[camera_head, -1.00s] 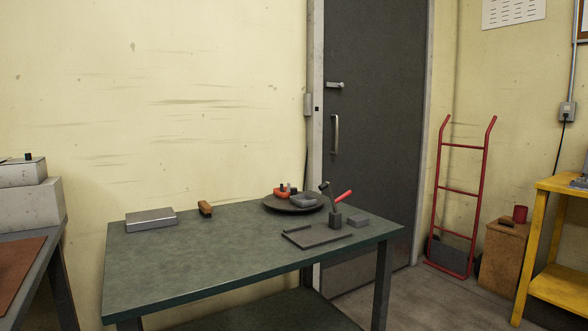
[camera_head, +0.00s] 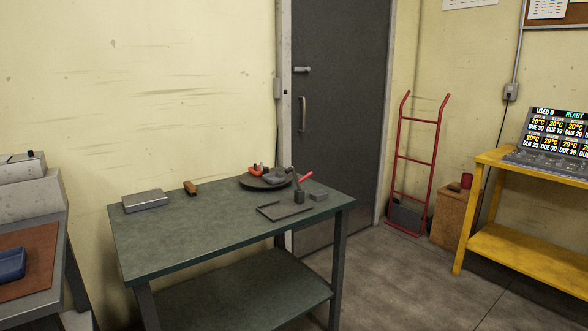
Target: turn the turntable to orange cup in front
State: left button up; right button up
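The turntable (camera_head: 249,184) is a dark round disc near the back right of the green table (camera_head: 190,238). An orange cup (camera_head: 255,171) sits on its back left part. A grey dish or cup (camera_head: 276,177) sits on its right part, nearer the front. A dark upright tool and a red handle (camera_head: 305,176) stand close by and partly overlap the turntable's right side. Neither of my grippers is in view.
A grey box (camera_head: 146,200) and a brown block (camera_head: 190,188) lie on the table's back left. A dark flat tray (camera_head: 284,211) lies in front of the turntable. A yellow bench (camera_head: 490,161) stands right, a grey bench left. Floor between is free.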

aim_at(266, 178)
jog(key=z, duration=0.85)
jog(key=i, duration=1.9)
jog(key=u, duration=0.45)
